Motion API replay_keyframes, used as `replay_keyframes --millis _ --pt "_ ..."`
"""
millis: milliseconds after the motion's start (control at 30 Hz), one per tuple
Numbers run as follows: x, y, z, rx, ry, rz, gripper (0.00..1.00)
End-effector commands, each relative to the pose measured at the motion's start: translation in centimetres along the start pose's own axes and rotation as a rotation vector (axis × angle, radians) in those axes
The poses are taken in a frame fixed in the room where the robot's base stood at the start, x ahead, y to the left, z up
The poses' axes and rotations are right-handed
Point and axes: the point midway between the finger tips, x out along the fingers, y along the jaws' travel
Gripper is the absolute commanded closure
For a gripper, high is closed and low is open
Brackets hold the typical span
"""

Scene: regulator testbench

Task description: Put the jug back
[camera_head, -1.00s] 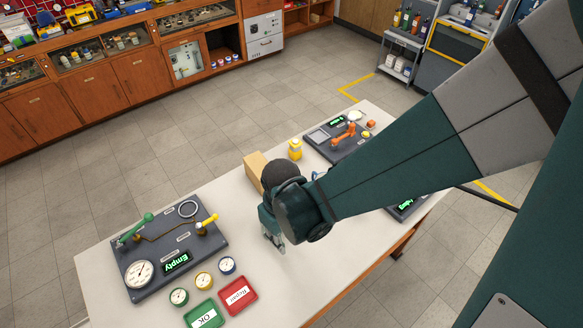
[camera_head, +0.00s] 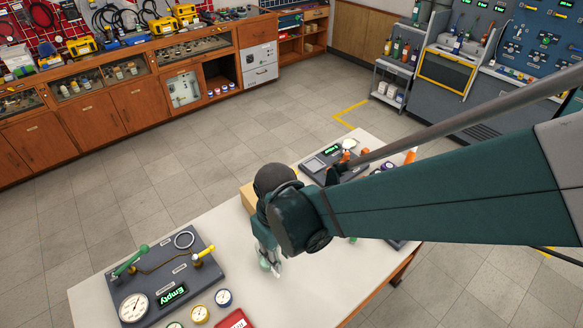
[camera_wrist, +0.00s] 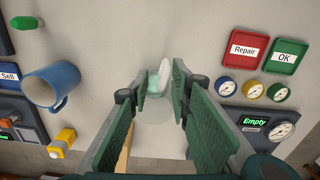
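A blue jug-like cup with a handle (camera_wrist: 52,85) is on the pale tabletop at the left of the wrist view. I cannot make it out in the head view, where my arm covers part of the table. My gripper (camera_wrist: 158,88) points down over the table, and its green fingers stand apart. A pale, partly see-through shape with a whitish tip (camera_wrist: 164,72) shows between the fingers; I cannot tell what it is. In the head view my gripper (camera_head: 270,264) is low over the middle of the table. The blue cup is outside the fingers.
The grey "Empty" panel (camera_head: 160,275) with a gauge and levers is left of my gripper. Small round gauges (camera_wrist: 252,90) and the red "Repair" tray (camera_wrist: 243,50) and green "OK" tray (camera_wrist: 285,57) are nearby. A tan block (camera_head: 248,196) stands behind my gripper. Another panel (camera_head: 325,160) is farther back.

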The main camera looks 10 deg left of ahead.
Motion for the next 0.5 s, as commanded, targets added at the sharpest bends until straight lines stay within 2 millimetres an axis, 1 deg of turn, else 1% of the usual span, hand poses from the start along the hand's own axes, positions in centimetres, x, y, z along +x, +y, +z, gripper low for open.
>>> replay_keyframes --millis 33,200,333,500 --pt "-0.6 0.0 0.1 0.0 0.0 0.0 0.79" --pt "-2.2 0.0 0.0 0.0 0.0 0.0 0.79" --pt "-3.0 0.0 0.1 0.0 0.0 0.0 0.79" --pt "-3.4 0.0 0.0 0.0 0.0 0.0 0.79"
